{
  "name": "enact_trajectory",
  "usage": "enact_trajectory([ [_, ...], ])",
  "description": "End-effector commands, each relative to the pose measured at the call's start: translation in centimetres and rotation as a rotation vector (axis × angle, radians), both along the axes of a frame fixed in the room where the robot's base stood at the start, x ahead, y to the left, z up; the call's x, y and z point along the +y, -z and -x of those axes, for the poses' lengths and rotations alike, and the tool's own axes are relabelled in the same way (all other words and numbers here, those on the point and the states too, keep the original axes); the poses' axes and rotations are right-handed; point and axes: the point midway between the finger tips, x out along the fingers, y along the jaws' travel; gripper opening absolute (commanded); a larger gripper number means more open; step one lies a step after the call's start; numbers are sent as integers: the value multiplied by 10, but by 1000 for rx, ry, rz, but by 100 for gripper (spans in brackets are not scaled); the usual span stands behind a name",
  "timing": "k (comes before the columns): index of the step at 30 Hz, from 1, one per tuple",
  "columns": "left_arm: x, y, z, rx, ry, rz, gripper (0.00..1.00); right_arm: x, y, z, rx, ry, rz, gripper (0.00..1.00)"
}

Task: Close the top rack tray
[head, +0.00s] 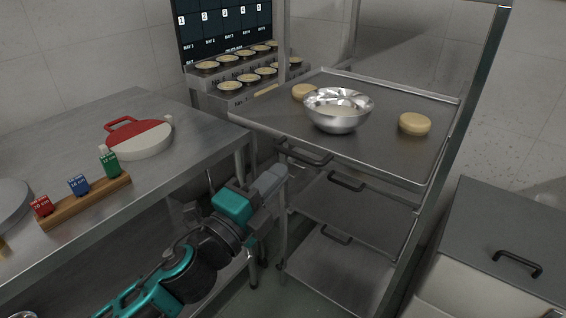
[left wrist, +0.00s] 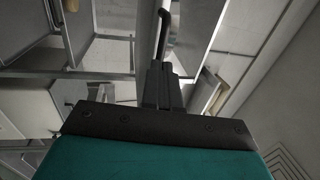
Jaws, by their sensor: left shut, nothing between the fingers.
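The top rack tray (head: 385,150) is a grey metal tray that sticks out of the rack in the head view. It holds a shiny metal bowl (head: 338,112) and two round dough pieces, one behind the bowl (head: 303,92) and one to its right (head: 414,124). Its dark handle (head: 305,153) is on the front edge. My left gripper (head: 277,174) is shut and empty, just below and left of this handle. In the left wrist view its closed fingers (left wrist: 160,70) point at a dark bar (left wrist: 162,32); I cannot tell whether they touch it. My right gripper is not in view.
Two lower trays (head: 360,205) (head: 335,262) with dark handles sit below. A steel table (head: 75,135) at left holds a red and white round item (head: 140,138) and a wooden block (head: 90,203) with coloured markers. A grey-lidded bin (head: 510,225) stands at right.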

Motion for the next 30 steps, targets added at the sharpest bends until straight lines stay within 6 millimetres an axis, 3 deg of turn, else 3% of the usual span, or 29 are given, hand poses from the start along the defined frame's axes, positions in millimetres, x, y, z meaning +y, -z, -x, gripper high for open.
enact_trajectory([
  [6,-14,-5,-19,1,-1,1,0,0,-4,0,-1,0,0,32],
  [23,-17,-5,-25,1,-1,1,0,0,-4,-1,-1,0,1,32],
  [30,-33,-6,-45,0,-1,3,0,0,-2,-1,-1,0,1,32],
])
